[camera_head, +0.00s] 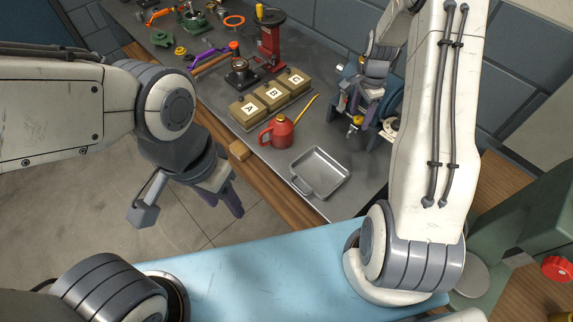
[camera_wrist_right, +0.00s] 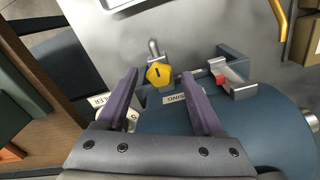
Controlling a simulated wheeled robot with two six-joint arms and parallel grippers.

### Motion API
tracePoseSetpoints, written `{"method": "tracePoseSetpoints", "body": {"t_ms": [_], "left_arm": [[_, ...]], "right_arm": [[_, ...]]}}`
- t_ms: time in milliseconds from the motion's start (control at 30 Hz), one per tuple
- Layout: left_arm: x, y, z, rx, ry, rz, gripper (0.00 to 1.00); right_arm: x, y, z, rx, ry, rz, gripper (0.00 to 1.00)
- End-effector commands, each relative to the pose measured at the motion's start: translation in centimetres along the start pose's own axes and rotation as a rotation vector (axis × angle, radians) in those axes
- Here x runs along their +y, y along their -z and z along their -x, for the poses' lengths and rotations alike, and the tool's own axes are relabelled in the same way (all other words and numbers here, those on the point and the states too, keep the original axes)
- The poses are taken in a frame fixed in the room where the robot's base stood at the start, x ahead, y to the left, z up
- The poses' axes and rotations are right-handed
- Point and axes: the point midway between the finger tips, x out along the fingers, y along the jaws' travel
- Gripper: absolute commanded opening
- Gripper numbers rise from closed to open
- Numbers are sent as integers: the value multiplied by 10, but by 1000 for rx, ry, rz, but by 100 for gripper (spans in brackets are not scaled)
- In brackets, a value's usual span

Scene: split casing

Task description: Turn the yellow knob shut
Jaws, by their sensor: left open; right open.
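The yellow knob (camera_wrist_right: 158,74) sits on a short metal pipe at the edge of the blue casing (camera_wrist_right: 160,120) in the right wrist view. A dark slot mark shows on its face. In the head view the knob (camera_head: 357,120) is small, below my right gripper (camera_head: 362,100). My right gripper (camera_wrist_right: 164,84) is open, with one finger on each side of the knob in the picture; I cannot tell whether they touch it. My left gripper (camera_head: 188,208) is open and empty over the floor, left of the bench.
A red can (camera_head: 277,132) and a metal tray (camera_head: 320,172) stand on the bench (camera_head: 255,160) left of the casing. Boxes lettered A, B and C (camera_head: 272,93) stand behind. A small red part in a bracket (camera_wrist_right: 219,79) is right of the knob.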

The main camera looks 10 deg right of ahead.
Motion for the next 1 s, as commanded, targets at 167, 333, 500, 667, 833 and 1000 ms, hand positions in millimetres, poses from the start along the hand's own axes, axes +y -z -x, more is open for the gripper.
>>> {"method": "tracePoseSetpoints", "body": {"t_ms": [167,333,500,667,833,1000], "left_arm": [[1,0,9,0,0,0,50],[1,1,8,1,0,0,50],[0,0,-5,0,0,0,50],[-1,-1,-14,0,0,0,50],[-2,-1,-23,0,0,0,50],[-3,-2,-36,0,0,0,50]], "right_arm": [[0,0,2,-1,-1,235,69],[-1,1,6,3,4,420,69],[-1,1,41,4,5,414,69],[-1,1,73,4,4,413,69],[0,0,107,3,4,413,69],[0,-39,98,-2,7,534,69]]}}
